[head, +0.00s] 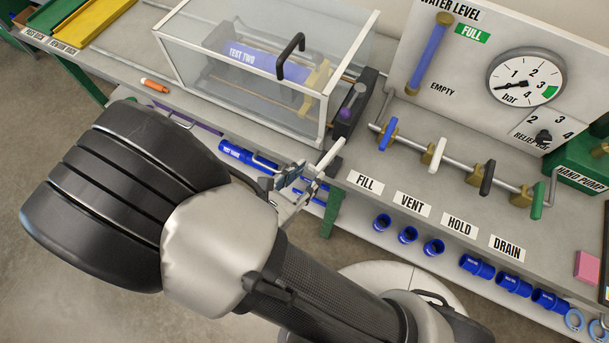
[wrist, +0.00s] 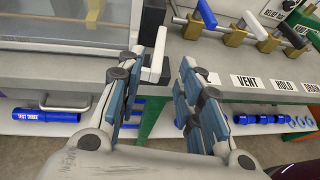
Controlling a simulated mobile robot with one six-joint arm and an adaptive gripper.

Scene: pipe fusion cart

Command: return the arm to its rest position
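My arm reaches up from the bottom of the head view, with its large dark joint at the left. My gripper (head: 318,170) is in front of the bench's front edge, near the right corner of the clear test box. In the wrist view my gripper (wrist: 178,65) has its two fingers spread apart with nothing between them, so it is open. A white-tipped lever (wrist: 158,55) stands just beyond the left finger in the wrist view; it also shows beside the gripper in the head view (head: 329,157). I cannot tell whether the finger touches it.
The bench (head: 385,218) carries the clear box (head: 222,95) with a blue pipe inside, and a row of valves with blue (head: 388,133), white (head: 434,155), black (head: 487,178) and green (head: 537,200) handles. The lower shelf (head: 375,240) holds blue fittings. Floor is free at the left.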

